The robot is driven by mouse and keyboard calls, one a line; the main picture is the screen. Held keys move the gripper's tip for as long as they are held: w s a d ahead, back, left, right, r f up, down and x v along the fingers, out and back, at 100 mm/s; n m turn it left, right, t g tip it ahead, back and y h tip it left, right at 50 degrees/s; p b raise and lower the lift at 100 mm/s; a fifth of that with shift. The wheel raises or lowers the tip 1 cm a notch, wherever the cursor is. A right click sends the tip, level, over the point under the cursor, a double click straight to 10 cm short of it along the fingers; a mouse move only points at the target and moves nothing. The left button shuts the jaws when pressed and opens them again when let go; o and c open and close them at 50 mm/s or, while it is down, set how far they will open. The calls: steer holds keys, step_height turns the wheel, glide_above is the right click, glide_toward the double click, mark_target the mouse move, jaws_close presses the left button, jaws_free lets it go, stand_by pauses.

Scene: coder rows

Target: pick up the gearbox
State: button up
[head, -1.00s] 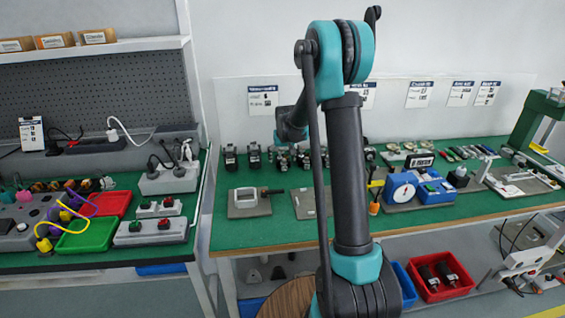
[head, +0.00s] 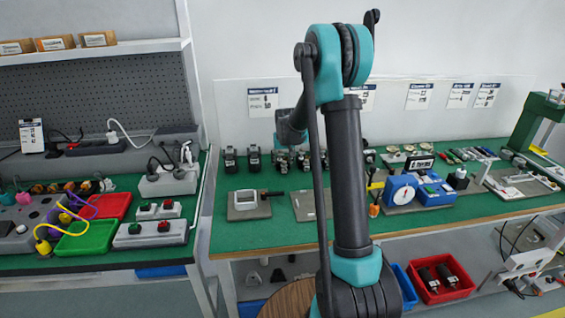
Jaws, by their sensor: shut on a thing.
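I cannot single out the gearbox with certainty. Several small dark mechanical units stand in a row at the back left of the green bench, among them one dark unit (head: 230,160) and another beside it (head: 254,158). More dark units (head: 282,161) stand close to my arm and are partly covered by it. My arm rises through the middle of the view and its forearm reaches away toward the bench. My gripper does not show clearly; it seems hidden behind my own arm links, along with anything it holds.
The green bench (head: 265,236) carries a grey fixture plate (head: 248,213), a blue device with a dial (head: 401,192) and several small parts at right. A red bin (head: 460,291) sits on the shelf below. A second bench at left holds a green bin (head: 88,243). Bare green surface lies along the front edge.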

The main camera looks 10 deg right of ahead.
step_height(320, 180, up, 20)
steer(key=s+d+r, duration=0.2)
steer(key=s+d, duration=0.1)
steer(key=s, duration=1)
steer(key=shift+s+d+f, duration=0.35)
steer(key=shift+s+f, duration=1.8)
steer(key=shift+f, duration=0.5)
steer(key=shift+s+d+f, duration=0.3)
steer(key=shift+s+f, duration=1.9)
steer(key=shift+f, duration=0.5)
steer(key=shift+s+d+f, duration=0.35)
steer(key=shift+s+f, duration=1.8)
steer(key=shift+f, duration=0.5)
steer(key=shift+f, duration=1)
steer(key=shift+f, duration=0.15)
steer(key=shift+f, duration=1.2)
